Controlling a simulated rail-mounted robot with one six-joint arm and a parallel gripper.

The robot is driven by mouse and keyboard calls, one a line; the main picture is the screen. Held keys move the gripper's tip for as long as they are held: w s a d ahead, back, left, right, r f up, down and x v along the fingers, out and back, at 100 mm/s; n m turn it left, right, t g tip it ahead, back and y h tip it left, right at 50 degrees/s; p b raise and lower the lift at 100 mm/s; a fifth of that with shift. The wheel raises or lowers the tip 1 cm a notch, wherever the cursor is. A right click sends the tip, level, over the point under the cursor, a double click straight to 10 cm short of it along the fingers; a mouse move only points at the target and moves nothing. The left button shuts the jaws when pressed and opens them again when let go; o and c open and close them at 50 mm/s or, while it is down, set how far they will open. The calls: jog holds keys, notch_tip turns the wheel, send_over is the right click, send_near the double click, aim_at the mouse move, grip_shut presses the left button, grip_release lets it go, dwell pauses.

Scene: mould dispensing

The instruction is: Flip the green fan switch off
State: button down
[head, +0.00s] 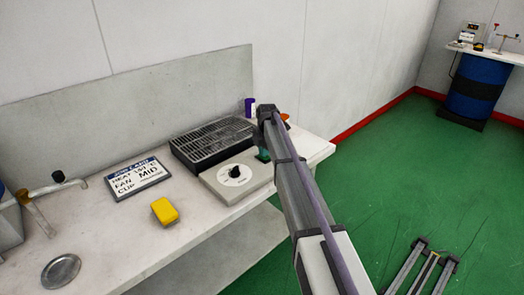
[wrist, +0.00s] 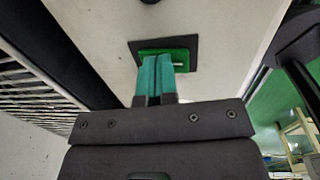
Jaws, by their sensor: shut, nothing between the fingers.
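The green fan switch (wrist: 180,55) sits on a dark plate (wrist: 193,45) on a pale panel in the wrist view. My gripper (wrist: 156,60) is shut and empty, its teal fingertips together at the switch and covering part of it. I cannot tell whether the fingertips touch the switch, or which way it is set. In the head view my gripper (head: 263,155) points down at the right side of the control panel (head: 255,174), and my arm hides most of the switch area.
A black dial (head: 235,172) is on the same panel, left of my gripper. A dark grille (head: 210,143) lies behind it. A job card (head: 138,178), a yellow block (head: 164,211) and a metal dish (head: 61,271) lie on the bench. Purple and orange items (head: 250,106) stand near the arm.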

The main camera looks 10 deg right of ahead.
jog(key=shift+s+d+r, duration=0.1)
jog(key=shift+s+d, duration=0.05)
jog(key=shift+s, duration=0.15)
notch_tip(320, 180, up, 14)
jog(key=w+p, duration=0.1)
jog(key=p, duration=1.3)
jog(key=shift+w+a, duration=0.25)
jog(key=shift+a, duration=0.2)
